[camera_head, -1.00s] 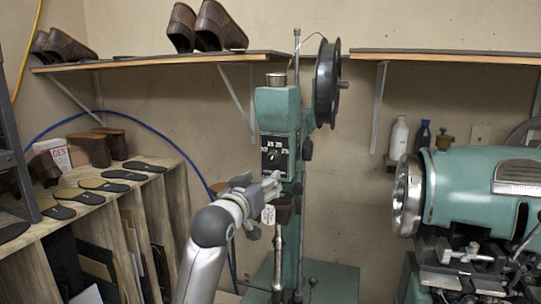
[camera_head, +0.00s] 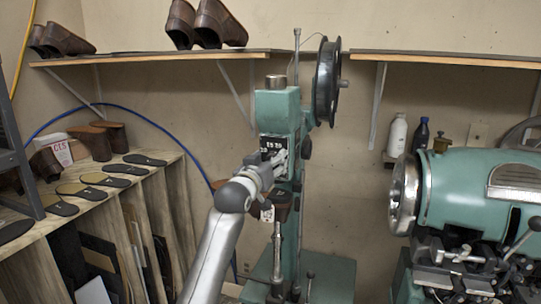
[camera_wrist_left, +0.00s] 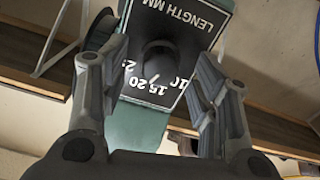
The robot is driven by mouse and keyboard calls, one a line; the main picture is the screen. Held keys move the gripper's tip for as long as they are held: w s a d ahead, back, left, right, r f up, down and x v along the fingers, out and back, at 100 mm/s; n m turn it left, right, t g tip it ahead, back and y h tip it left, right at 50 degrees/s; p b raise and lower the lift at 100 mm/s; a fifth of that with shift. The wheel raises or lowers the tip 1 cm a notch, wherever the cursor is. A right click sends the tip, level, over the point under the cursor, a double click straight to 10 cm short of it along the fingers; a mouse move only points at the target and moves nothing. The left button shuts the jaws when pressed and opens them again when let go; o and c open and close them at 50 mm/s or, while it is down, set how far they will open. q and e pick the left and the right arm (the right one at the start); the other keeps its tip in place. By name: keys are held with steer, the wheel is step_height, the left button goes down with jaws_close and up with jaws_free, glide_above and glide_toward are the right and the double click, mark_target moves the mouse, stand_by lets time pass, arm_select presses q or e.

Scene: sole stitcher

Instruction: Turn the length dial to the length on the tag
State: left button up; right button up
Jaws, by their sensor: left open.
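The green stitcher (camera_head: 275,105) stands mid-view with a black dial plate (camera_head: 270,141) on its front, partly covered by my left gripper (camera_head: 279,162). In the left wrist view the plate (camera_wrist_left: 197,22) reads LENGTH MM, with 10, 15, 20 and part of another number around the dark length dial (camera_wrist_left: 158,58). A small white mark shows near the 15; the exact setting is unclear. My left gripper (camera_wrist_left: 156,62) is open, its fingers on either side of the dial, with no clear contact. My right gripper is out of view.
A black spool (camera_head: 327,82) sits at the stitcher's upper right. A large green machine (camera_head: 465,195) stands at right. A shelf (camera_head: 160,58) with shoes runs above, and a wooden rack (camera_head: 60,222) with soles stands at left.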

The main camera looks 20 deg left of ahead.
arm_select(q)
steer(key=shift+w, duration=0.5)
steer(key=c, duration=1)
steer(key=shift+c, duration=0.2)
steer(key=m, duration=0.4)
steer(key=shift+d+m, duration=0.1)
steer(key=shift+m, duration=1.9)
